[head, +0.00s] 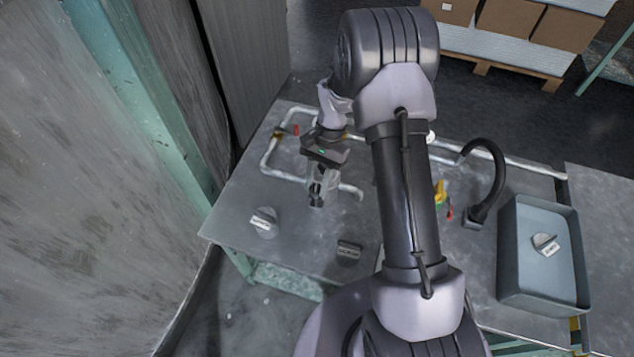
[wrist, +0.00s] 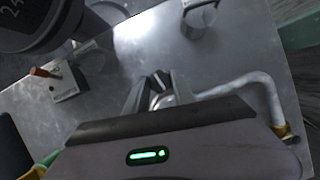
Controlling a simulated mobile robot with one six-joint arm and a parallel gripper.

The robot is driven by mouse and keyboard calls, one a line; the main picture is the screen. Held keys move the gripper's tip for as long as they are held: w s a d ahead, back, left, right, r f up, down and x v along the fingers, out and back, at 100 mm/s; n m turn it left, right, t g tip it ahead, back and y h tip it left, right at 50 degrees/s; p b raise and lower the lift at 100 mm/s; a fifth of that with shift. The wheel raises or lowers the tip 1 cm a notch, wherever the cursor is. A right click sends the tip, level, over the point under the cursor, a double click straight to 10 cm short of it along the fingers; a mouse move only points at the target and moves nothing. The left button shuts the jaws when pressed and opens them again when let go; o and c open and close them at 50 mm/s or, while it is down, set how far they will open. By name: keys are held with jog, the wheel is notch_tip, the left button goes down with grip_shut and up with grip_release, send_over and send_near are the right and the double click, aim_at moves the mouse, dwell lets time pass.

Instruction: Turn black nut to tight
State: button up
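My gripper (head: 316,196) points down over the grey bench, at the near end of the white tubing (head: 272,152). The wrist view shows its two grey fingers (wrist: 158,82) on either side of a small pale piece, where the tubing (wrist: 262,85) comes in from the right. A dark part shows at the fingertips in the head view, but I cannot tell whether it is the black nut or the fingertips. I cannot make out the black nut for certain. Whether the fingers press on anything is not clear.
Labelled grey pieces lie on the bench at left (head: 263,222) and front (head: 348,252). A blue-grey tray (head: 512,285) holds another labelled piece (head: 545,244). A black curved hose (head: 496,175) stands right of my arm.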

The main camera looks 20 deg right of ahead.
grip_shut()
jog(key=shift+m+t, duration=0.3)
jog(key=shift+m, duration=0.5)
jog(key=o, duration=0.8)
grip_release()
